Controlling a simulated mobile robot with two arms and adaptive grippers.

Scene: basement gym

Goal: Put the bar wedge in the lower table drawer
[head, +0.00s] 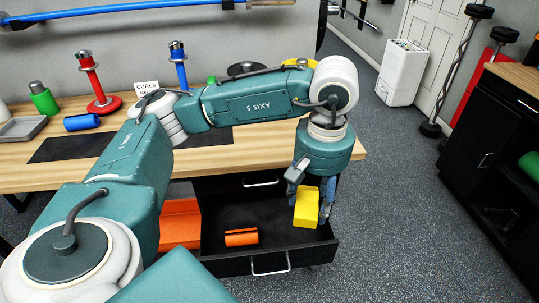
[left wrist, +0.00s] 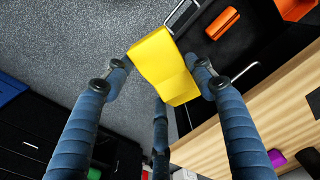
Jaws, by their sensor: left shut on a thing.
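The yellow bar wedge (head: 305,212) is held between the fingers of my left gripper (head: 313,200), which is shut on it. In the head view it hangs over the right part of the open lower drawer (head: 222,222). In the left wrist view the yellow block (left wrist: 165,65) sits between the fingertips, with grey floor and part of the drawer behind it. The gap between wedge and drawer floor is hard to judge. My right gripper is not in view.
An orange piece (head: 241,237) lies in the drawer, left of the wedge. The closed upper drawer (head: 232,184) is above, under the wooden tabletop (head: 240,155). An orange box-like thing (head: 180,222) stands left of the drawer.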

